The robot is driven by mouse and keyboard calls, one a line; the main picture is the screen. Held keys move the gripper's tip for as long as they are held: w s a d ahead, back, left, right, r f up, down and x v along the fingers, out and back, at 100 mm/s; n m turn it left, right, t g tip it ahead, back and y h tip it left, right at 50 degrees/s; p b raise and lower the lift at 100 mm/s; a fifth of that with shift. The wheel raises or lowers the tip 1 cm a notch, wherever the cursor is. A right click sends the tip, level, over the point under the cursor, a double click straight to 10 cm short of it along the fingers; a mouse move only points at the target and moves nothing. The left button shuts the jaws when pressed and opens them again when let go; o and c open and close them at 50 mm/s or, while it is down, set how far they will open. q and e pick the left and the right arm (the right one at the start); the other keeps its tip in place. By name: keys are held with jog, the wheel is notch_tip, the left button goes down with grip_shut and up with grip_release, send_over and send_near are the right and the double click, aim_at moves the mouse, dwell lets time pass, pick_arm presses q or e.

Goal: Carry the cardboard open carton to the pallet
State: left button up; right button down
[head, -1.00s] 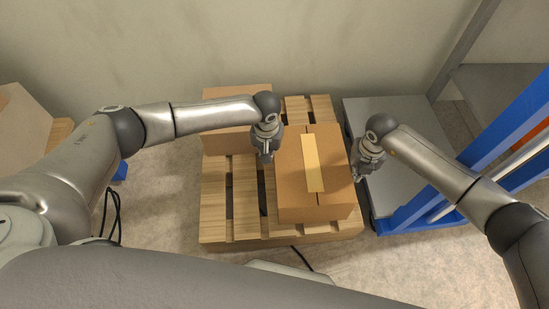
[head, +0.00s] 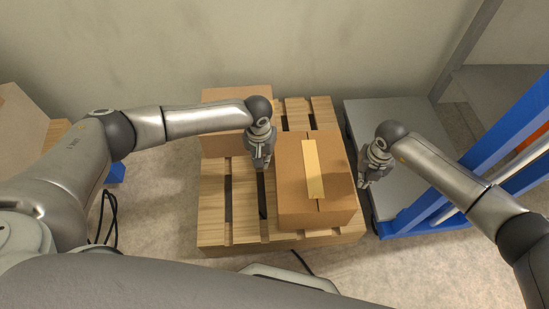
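The cardboard carton (head: 295,185) sits on the right part of the wooden pallet (head: 213,205). A pale tape strip runs along its top, and its top looks closed from here. My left gripper (head: 260,168) points down just left of the carton, with a gap between them. My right gripper (head: 364,184) is just right of the carton, also apart from it. Neither gripper holds the carton. The finger openings are too small to make out clearly.
Another cardboard box (head: 232,96) stands at the pallet's back left, partly behind my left arm. A grey platform (head: 385,112) and a blue rack frame (head: 500,135) stand on the right. Dark cables (head: 111,215) lie on the floor at left. The pallet's front left is clear.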

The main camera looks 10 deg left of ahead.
pick_arm(q)
jog(key=shift+o, duration=0.4)
jog(key=shift+a, duration=0.15)
pick_arm(e)
jog(key=c, duration=2.2)
grip_release()
jog(key=shift+d, duration=0.2)
jog(key=o, duration=0.4)
jog(key=shift+o, duration=0.2)
pick_arm(q)
notch_tip(320, 180, up, 12)
jog(key=shift+s, duration=0.35)
pick_arm(e)
notch_tip(320, 180, up, 12)
jog(key=shift+s, duration=0.4)
jog(key=shift+f, duration=0.1)
